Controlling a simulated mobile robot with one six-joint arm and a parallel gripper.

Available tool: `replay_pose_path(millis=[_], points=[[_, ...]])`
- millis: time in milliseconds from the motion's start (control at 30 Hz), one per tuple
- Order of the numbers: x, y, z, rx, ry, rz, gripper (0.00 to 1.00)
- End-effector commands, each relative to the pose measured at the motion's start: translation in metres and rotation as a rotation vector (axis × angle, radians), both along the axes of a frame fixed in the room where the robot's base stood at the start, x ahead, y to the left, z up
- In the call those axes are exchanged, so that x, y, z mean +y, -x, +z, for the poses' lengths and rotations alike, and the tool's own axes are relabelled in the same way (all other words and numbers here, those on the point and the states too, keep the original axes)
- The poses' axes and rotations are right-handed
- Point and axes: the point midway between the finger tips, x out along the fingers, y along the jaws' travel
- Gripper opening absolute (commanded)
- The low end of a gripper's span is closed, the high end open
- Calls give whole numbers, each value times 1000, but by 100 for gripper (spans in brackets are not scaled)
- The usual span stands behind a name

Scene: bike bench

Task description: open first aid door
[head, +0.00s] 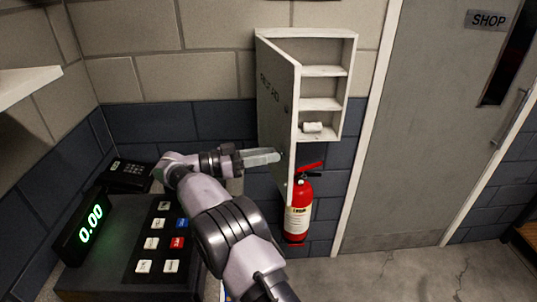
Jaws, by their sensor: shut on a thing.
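The first aid cabinet (351,60) is a white wall box with shelves. Its door (276,105) is hinged at the left and stands swung well out from the box, so the inside shows. Small dark lettering runs along the door's outer face. A small white roll (313,127) lies on the lowest shelf. My gripper (279,156) is at the lower part of the door, shut on it near its free edge. The fingertips are small here, and the exact spot that they hold is partly hidden.
A red fire extinguisher (298,212) stands just below and right of the door. A cash register (133,245) with a green display and a dark phone-like keypad (128,174) are at the left, close to my arm. A grey door (415,120) marked SHOP is at the right.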

Motion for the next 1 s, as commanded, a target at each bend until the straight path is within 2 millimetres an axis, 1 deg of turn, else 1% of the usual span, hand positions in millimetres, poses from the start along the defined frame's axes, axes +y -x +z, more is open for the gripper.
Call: replay_pose_path(millis=[67, 100, 167, 200, 533, 633, 667, 733, 833, 1000], points=[[0, 0, 3, -5, 5, 1, 0], [0, 0, 3, -5, 5, 1, 32], [0, 0, 3, -4, 5, 1, 44], [0, 0, 3, -4, 4, 1, 52], [0, 0, 4, -2, 3, 1, 52], [0, 0, 17, -3, 2, 1, 52], [0, 0, 24, -4, 2, 1, 52], [0, 0, 43, -5, 2, 1, 52], [-3, 16, 41, 1, 4, 2, 52], [-8, 46, 43, 1, 5, 3, 52]])
